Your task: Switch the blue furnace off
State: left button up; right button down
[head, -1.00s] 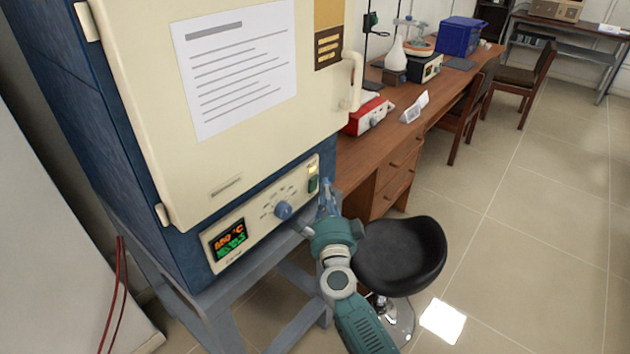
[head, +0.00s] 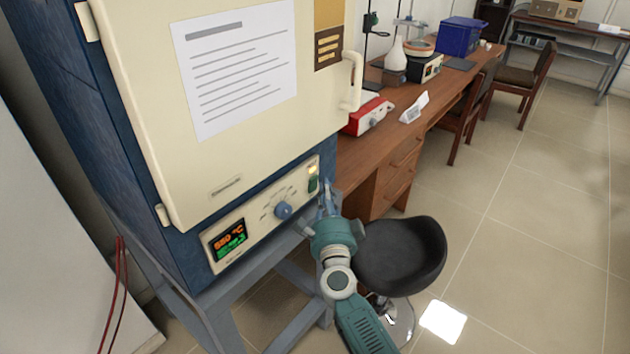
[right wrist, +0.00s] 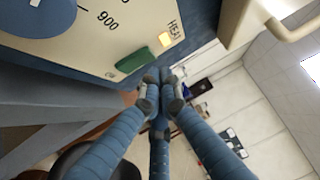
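The blue furnace (head: 75,100) fills the left of the head view, with its cream door (head: 240,150) closed. Its lower panel has a lit display (head: 230,239), a blue knob (head: 283,210), a green switch (head: 313,184) and a glowing amber light (head: 312,169). The right wrist view shows the switch (right wrist: 136,58) and the light (right wrist: 166,40) marked HEAT. My right gripper (head: 327,190) is just right of the switch; its fingers (right wrist: 160,88) are together and hold nothing. Whether the tips touch the switch, I cannot tell. My left gripper is not in view.
A black stool (head: 402,255) stands right beside my right arm. The wooden bench (head: 390,150) behind carries a red device (head: 368,116) and other lab items. The furnace's grey stand (head: 215,325) is below the panel. The tiled floor at right is open.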

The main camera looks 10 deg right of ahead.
jog(key=shift+w+a, duration=0.25)
jog(key=shift+w, duration=0.1)
jog(key=shift+w+a+r, duration=0.1)
jog(key=shift+w+a, duration=0.1)
jog(key=shift+w, duration=0.05)
dwell(0.9)
jog(key=shift+s+d, duration=0.5)
jog(key=shift+s, duration=0.15)
jog(key=s+d, duration=0.1)
jog(key=s, duration=0.1)
jog(key=s+d+p, duration=0.1)
jog(key=s+d, duration=0.1)
jog(key=shift+f, duration=0.4)
